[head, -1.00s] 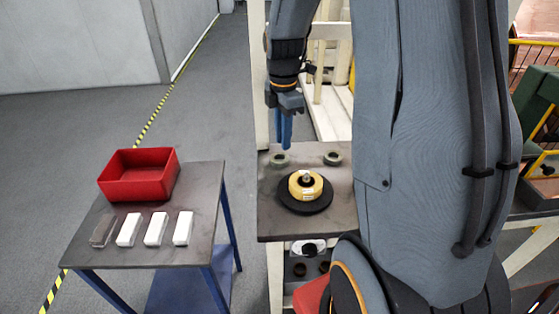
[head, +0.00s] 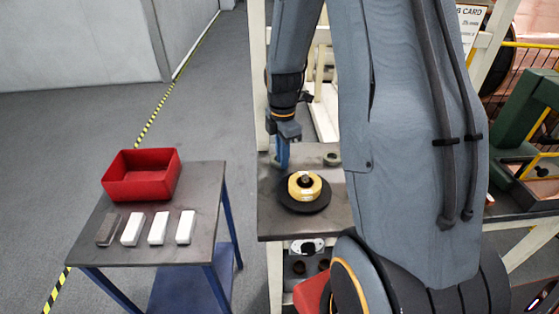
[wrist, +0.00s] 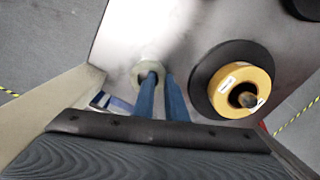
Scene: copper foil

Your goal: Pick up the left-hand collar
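The left-hand collar (wrist: 138,69) is a pale grey-green ring lying on the dark stand top. In the wrist view one blue finger of my gripper (wrist: 160,75) overlaps its hole and the other is at its right outer edge. The fingers are apart, with part of the ring's wall showing between them. I cannot tell whether they touch it. In the head view my gripper (head: 282,155) points down over the collar's place and hides the collar. The right-hand collar (head: 332,159) lies to the right on the same stand.
A yellow roll (head: 312,186) on a black disc (head: 324,201) stands close to the right of the fingers in the wrist view. A side table (head: 170,253) at left holds a red bin (head: 142,188) and several small blocks (head: 157,228).

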